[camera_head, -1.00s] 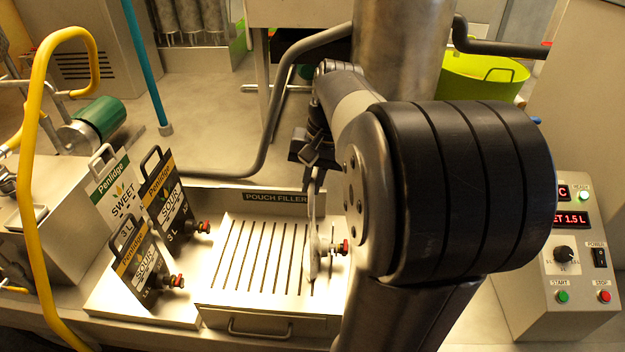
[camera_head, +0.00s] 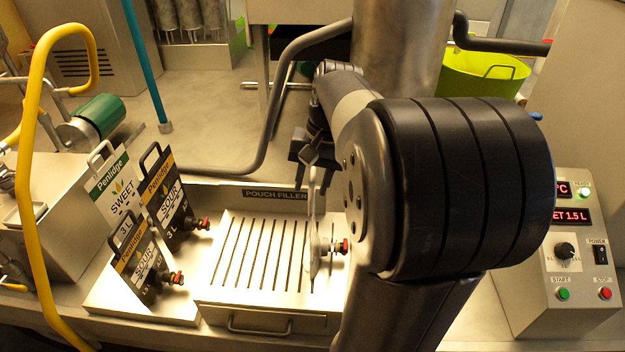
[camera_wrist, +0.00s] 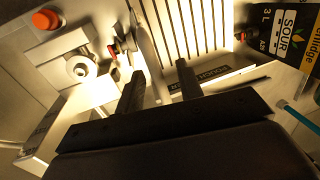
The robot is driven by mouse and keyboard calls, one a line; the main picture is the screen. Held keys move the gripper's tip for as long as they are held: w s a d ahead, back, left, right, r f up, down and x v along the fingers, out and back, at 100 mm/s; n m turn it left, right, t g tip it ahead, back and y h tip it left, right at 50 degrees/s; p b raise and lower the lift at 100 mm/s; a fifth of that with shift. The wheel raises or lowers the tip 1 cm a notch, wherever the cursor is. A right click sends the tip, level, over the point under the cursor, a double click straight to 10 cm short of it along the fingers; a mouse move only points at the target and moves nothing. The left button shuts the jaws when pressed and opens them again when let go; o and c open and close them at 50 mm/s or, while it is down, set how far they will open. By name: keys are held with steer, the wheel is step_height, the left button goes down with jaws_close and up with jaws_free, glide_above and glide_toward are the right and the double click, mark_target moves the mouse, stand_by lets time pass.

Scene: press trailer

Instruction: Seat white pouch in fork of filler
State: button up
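The white pouch (camera_head: 313,235) stands edge-on over the right part of the slotted tray, with a red-capped spout (camera_head: 343,247) on its right side. It shows as a pale strip in the wrist view (camera_wrist: 152,45), with the red cap (camera_wrist: 113,47) beside it. My gripper (camera_head: 308,165) is at the pouch's top. In the wrist view its two dark fingers (camera_wrist: 159,68) stand apart on either side of the pouch's upper end, with a gap visible toward the right finger. The pouch filler (camera_head: 230,315) is below. The fork is not clearly visible; my arm covers much of that side.
Dark and white pouches with red-capped spouts (camera_head: 172,200) stand on a rack left of the tray. A control box (camera_head: 565,270) with a lit display is at the right. A yellow pipe (camera_head: 35,190) rises at far left. A lime tub (camera_head: 485,75) stands behind.

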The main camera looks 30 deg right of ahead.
step_height(320, 180, up, 11)
steer(key=s+d, duration=0.1)
steer(key=shift+d+f, duration=0.2)
steer(key=shift+d, duration=0.2)
steer(key=shift+s, duration=0.1)
steer(key=f, duration=0.3)
steer(key=a+f, duration=0.1)
steer(key=f, duration=0.3)
steer(key=w+f, duration=0.1)
steer(key=f, duration=0.2)
steer(key=shift+a+f, duration=0.35)
steer(key=shift+a, duration=0.05)
steer(key=shift+w+r, duration=0.1)
steer(key=shift+r, duration=0.45)
